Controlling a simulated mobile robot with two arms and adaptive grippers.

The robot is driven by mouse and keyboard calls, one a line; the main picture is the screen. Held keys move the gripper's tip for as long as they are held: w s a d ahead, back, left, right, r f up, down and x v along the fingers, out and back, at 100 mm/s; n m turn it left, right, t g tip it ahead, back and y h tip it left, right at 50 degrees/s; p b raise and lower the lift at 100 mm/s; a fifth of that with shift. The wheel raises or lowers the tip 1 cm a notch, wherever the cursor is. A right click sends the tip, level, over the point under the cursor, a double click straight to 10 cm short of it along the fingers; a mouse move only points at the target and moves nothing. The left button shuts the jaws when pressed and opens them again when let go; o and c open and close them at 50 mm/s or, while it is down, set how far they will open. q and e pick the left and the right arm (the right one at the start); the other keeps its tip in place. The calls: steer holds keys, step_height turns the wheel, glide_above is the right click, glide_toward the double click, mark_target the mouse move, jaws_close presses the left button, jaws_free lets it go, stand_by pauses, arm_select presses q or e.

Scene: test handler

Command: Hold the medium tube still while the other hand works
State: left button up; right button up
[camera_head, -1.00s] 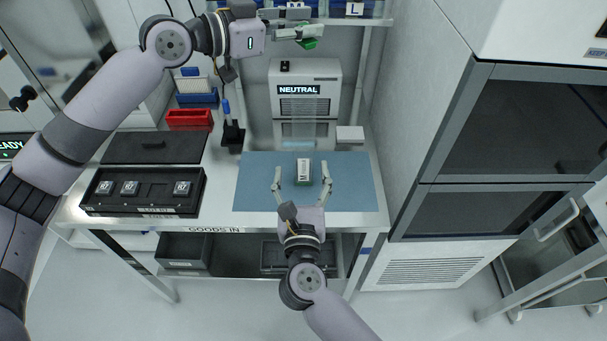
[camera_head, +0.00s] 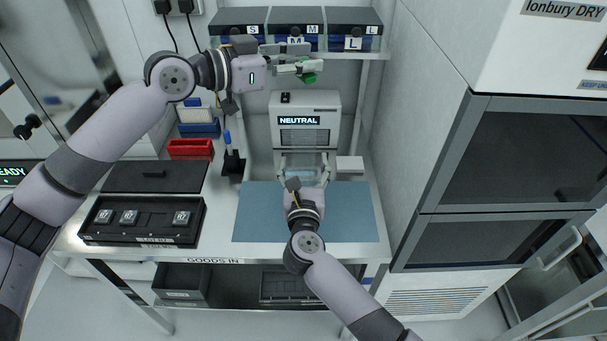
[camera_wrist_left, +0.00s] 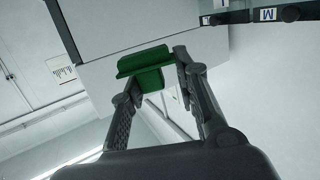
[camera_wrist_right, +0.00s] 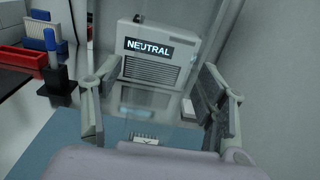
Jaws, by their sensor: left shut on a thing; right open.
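My left gripper (camera_head: 300,68) is raised at the front of the labelled shelf. It is shut on a green piece (camera_head: 309,78), which shows between its fingertips in the left wrist view (camera_wrist_left: 145,62). I cannot tell whether this piece is the medium tube. My right gripper (camera_head: 304,160) is open over the back of the blue mat, its fingers spread before the NEUTRAL unit. In the right wrist view, a small piece with a striped white label (camera_wrist_right: 143,137) shows low between the open fingers (camera_wrist_right: 158,70). In the head view my right wrist hides that spot.
The NEUTRAL unit (camera_head: 306,106) stands behind the blue mat (camera_head: 258,215). Bins marked S, M and L (camera_head: 340,18) line the shelf above. A black tray (camera_head: 150,228) with several small blocks lies left. A red bin (camera_head: 190,148) and a blue-handled tool (camera_head: 229,140) stand behind it.

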steer(key=shift+c, duration=0.6)
steer(key=c, duration=1.1)
steer(key=shift+c, duration=0.2)
steer(key=o, duration=1.2)
steer(key=shift+o, duration=0.2)
